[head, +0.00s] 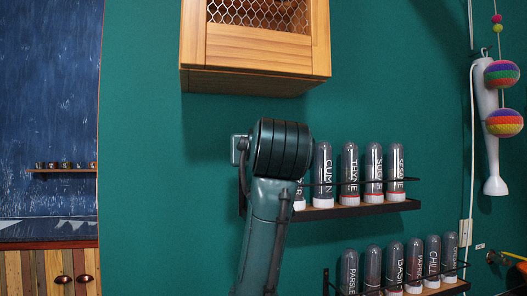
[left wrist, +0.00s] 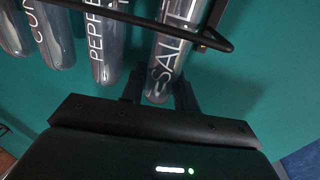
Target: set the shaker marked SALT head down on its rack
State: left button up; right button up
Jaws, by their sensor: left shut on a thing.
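The shaker marked SALT (left wrist: 170,52) is a clear tube with white lettering in the left wrist view. My left gripper (left wrist: 158,93) has a finger on each side of its rounded end and is shut on it. The shaker stands at the end of the row, by the black rail of its rack (left wrist: 150,20). In the head view my left arm hides the SALT shaker, the gripper and the left end of the upper rack (head: 376,208). My right gripper is in neither view.
Beside SALT are the PEPPER shaker (left wrist: 104,50) and other shakers. In the head view THYME (head: 350,172) and others stand on the upper rack. A lower rack (head: 452,287) holds several more. A wooden cabinet (head: 255,82) hangs above. A hand blender (head: 488,130) hangs at right.

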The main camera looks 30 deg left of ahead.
pick_arm(q)
jog(key=shift+f, duration=0.35)
jog(key=o, duration=1)
jog(key=shift+o, duration=0.2)
jog(key=b+v, duration=0.2)
jog(key=v, duration=1.1)
jog(key=shift+d, duration=0.1)
